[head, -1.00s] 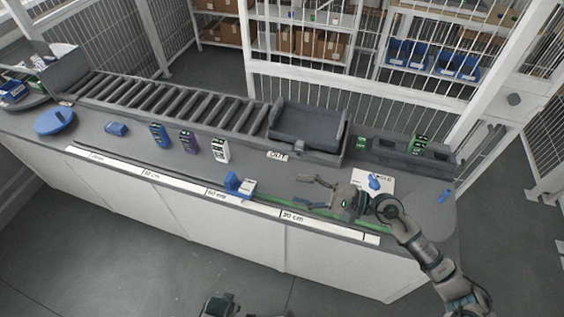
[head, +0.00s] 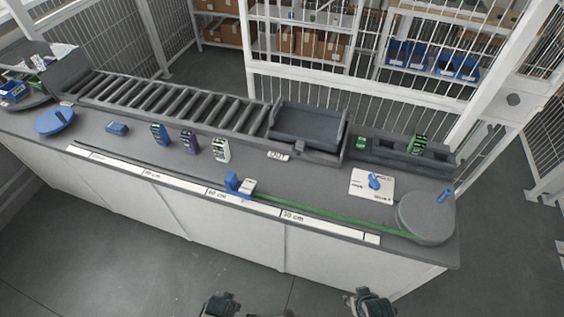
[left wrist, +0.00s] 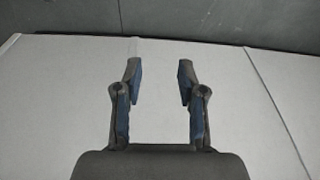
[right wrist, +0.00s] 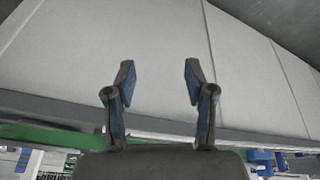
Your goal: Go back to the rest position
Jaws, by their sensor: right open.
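My right gripper (right wrist: 160,82) is open and empty in the right wrist view, in front of the bench's pale front panel. In the head view only part of my right arm shows at the bottom edge, clear of the bench top. My left gripper (left wrist: 158,85) is open and empty in the left wrist view, also facing pale panels. Part of my left arm shows at the bottom of the head view. Neither gripper touches anything on the bench (head: 300,178).
A blue and white holder (head: 238,185) stands by the ruler strip (head: 215,195). A blue item sits on a white card (head: 357,182). A grey round disc (head: 426,219) is at the right end. Several small boxes stand before the roller conveyor (head: 170,98). The floor before the bench is clear.

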